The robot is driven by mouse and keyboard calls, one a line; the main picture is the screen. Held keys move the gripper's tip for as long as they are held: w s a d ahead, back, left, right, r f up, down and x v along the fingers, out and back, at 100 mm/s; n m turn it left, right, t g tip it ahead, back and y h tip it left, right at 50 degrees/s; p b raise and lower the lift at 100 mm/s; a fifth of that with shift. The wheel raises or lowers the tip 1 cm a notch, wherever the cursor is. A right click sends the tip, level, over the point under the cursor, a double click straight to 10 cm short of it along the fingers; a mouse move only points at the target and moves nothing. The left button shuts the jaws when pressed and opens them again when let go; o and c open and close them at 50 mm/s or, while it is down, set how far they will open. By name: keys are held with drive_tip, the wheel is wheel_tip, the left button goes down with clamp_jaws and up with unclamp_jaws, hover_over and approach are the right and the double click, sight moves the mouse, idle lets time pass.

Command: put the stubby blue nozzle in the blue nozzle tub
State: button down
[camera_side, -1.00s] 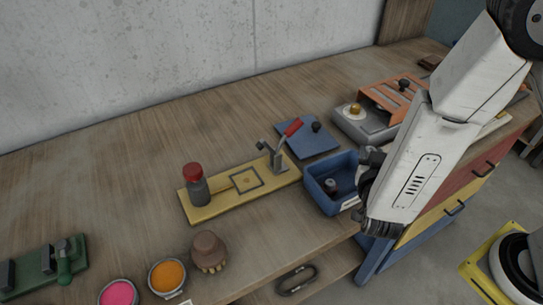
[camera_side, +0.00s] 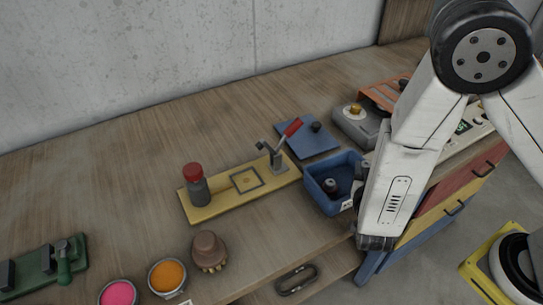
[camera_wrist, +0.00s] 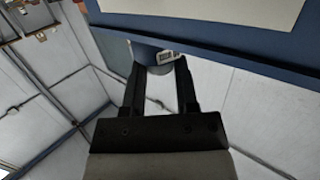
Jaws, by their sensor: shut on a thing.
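The blue nozzle tub (camera_side: 316,192) is an open blue box with a white label, near the front edge of the bench in the side view. A small dark nozzle (camera_side: 331,187) stands inside it. My gripper (camera_wrist: 160,68) is shut on the stubby blue nozzle (camera_wrist: 147,52), a rounded blue piece with a pale label between its fingertips in the wrist view. In the side view my wrist is just right of the tub, and the held nozzle is hidden there.
A blue plate (camera_side: 308,142) with a black knob and a grey box (camera_side: 357,122) stand behind.

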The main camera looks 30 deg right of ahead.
drive_tip(key=shift+f, duration=0.7)
drive_tip(key=shift+c, duration=1.8)
unclamp_jaws()
drive_tip(key=shift+r, duration=0.1)
drive_tip(key=shift+w+r, duration=0.1)
drive_tip(key=shift+r, duration=0.3)
drive_tip(key=shift+s+a+r, duration=0.15)
drive_tip(key=shift+s, duration=0.05)
drive_tip(key=v, duration=0.7)
